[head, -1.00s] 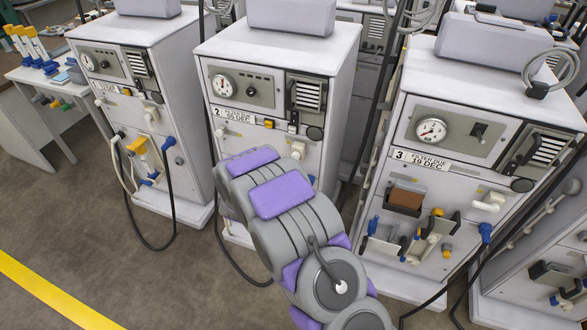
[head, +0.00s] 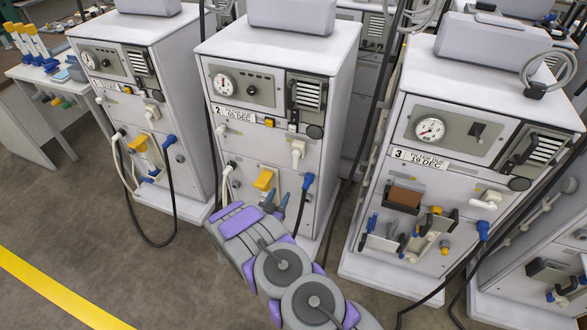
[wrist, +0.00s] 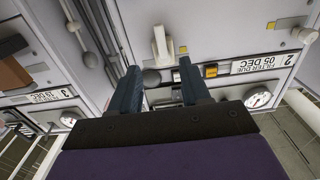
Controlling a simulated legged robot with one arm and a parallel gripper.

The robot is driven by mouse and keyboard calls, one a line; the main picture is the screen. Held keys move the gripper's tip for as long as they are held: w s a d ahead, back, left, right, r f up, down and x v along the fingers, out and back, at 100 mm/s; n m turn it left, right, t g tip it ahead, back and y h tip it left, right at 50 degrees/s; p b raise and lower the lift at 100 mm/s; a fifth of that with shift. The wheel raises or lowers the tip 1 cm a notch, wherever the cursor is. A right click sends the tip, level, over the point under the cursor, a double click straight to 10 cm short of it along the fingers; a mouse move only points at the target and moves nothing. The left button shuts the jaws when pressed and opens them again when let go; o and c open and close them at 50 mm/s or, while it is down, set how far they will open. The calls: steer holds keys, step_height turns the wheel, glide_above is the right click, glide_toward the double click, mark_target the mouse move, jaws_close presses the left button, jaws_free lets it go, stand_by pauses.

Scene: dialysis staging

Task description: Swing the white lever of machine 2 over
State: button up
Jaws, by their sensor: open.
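Machine 2 (head: 240,150) stands in the middle of the head view, with its "2 FILTER DUE 05 DEC" label below the gauge. Its white lever (head: 297,152) is on the front panel, right of centre, and hangs down. In the wrist view, the white lever (wrist: 160,45) appears beyond the fingertips, roughly between them across the picture. My gripper (head: 277,196) is low in front of machine 2, below the lever and apart from it. In the wrist view my gripper (wrist: 159,68) is open and empty, its two blue-grey fingers spread.
A yellow handle (head: 263,180) sits left of my fingers, and a blue-ended hose (head: 308,181) is to their right. Machine 3 (head: 455,190) stands on the right and another machine (head: 150,100) on the left. Open floor (head: 120,245) lies at the front left.

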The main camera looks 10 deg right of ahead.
mark_target(294, 166)
steer(key=b+x, duration=0.3)
steer(key=x, duration=1.2)
steer(key=shift+w+d, duration=0.15)
steer(key=shift+w, duration=0.1)
jaws_close()
